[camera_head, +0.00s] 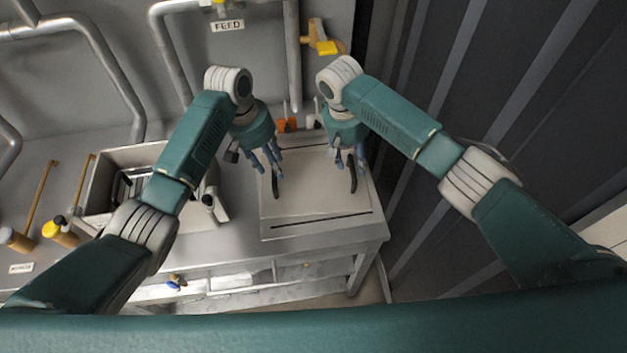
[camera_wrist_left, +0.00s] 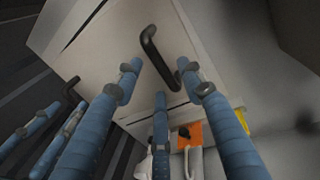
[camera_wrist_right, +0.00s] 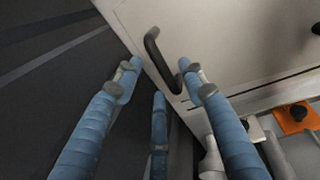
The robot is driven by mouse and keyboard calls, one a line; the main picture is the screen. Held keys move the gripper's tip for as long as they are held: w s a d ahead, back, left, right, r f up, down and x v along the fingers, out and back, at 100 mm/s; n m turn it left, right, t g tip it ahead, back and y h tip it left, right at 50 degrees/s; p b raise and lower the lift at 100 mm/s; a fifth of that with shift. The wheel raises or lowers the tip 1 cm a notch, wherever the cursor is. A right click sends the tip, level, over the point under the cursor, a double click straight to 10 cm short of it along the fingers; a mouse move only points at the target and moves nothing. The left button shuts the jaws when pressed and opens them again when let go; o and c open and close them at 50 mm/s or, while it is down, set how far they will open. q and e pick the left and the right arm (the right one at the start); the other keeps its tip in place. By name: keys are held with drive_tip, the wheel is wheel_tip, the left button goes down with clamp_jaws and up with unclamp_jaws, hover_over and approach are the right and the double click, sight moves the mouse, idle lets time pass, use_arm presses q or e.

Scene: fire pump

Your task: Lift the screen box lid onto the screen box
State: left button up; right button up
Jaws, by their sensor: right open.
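The screen box lid (camera_head: 315,205) is a flat pale panel with two black handles, lying on the right end of the metal bench. An open grey metal box (camera_head: 100,158), apparently the screen box, stands to its left with dark bars inside. My left gripper (camera_head: 270,166) is open above the lid's left handle (camera_head: 275,184); in the left wrist view this handle (camera_wrist_left: 154,58) lies just beyond the spread fingers. My right gripper (camera_head: 350,161) is open at the lid's right handle (camera_head: 353,178); the right wrist view shows that handle (camera_wrist_right: 155,55) ahead between the fingertips.
Orange parts (camera_head: 287,124) stand behind the lid near the wall. A yellow-handled tool (camera_head: 62,229) lies left of the box. A dark ribbed wall (camera_head: 440,90) closes the right side.

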sight(354, 167)
use_arm(q)
drive_tip(key=shift+d+f, duration=0.25)
drive_tip(key=shift+f, duration=0.8)
drive_tip(key=shift+d+f, duration=0.2)
drive_tip(key=shift+f, duration=0.85)
use_arm(e)
drive_tip(key=shift+d+f, duration=0.2)
drive_tip(key=shift+f, duration=0.85)
drive_tip(key=shift+d+f, duration=0.2)
drive_tip(key=shift+f, duration=0.85)
use_arm(q)
clamp_jaws()
use_arm(e)
clamp_jaws()
use_arm(q)
drive_tip(key=shift+w+r, duration=0.1)
drive_tip(key=shift+w, duration=0.05)
use_arm(e)
drive_tip(key=shift+w+r, duration=0.1)
